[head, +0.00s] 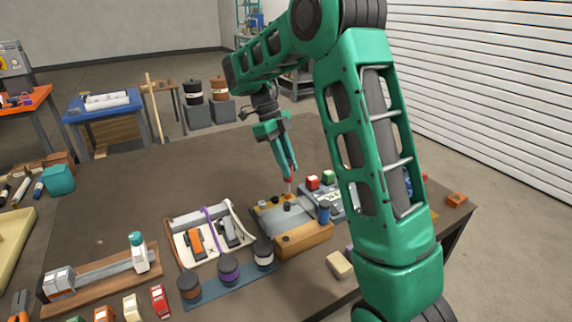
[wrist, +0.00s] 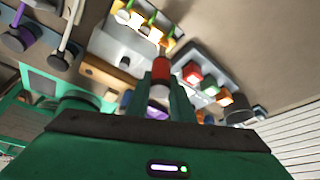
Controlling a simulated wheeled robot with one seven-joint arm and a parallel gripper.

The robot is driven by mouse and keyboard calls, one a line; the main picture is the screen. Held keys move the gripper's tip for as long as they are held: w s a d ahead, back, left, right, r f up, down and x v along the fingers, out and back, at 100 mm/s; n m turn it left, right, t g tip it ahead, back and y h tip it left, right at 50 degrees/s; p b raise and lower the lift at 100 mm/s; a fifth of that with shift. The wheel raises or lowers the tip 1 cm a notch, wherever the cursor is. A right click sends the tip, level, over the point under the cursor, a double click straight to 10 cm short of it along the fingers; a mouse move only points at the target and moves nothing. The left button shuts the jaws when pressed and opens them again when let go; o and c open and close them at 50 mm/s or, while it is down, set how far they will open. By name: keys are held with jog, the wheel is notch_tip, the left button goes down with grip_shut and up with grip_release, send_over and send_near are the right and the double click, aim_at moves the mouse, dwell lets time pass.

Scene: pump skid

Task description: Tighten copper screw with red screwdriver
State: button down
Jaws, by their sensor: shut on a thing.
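My gripper (head: 288,174) is shut on the red screwdriver and holds it upright, tip down, above the grey skid plate (head: 268,222). In the wrist view the red handle of the screwdriver (wrist: 162,73) sits between the fingers (wrist: 161,95). Its thin shaft points to a row of small fittings at the plate's far edge. The tip is at or close to one fitting; I cannot tell whether they touch. The copper screw cannot be told apart from the small yellow and orange fittings there.
A grey box with red and green buttons (wrist: 192,72) stands close on the right. A white tray with tools (head: 176,213) lies to the left. The table behind is clear.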

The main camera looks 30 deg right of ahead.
jog(key=shift+f, duration=0.25)
dwell(0.3)
jog(key=shift+m+g+y, duration=0.3)
jog(key=shift+m+y, duration=0.4)
jog(key=shift+m, duration=1.2)
jog(key=shift+d+m+y, duration=0.1)
jog(key=shift+m+y, duration=0.2)
jog(key=shift+m, duration=0.6)
jog(key=shift+m+y, duration=0.5)
jog(key=shift+m, duration=0.6)
jog(key=shift+m+y, duration=0.7)
jog(key=shift+m, duration=1.3)
jog(key=shift+r, duration=0.1)
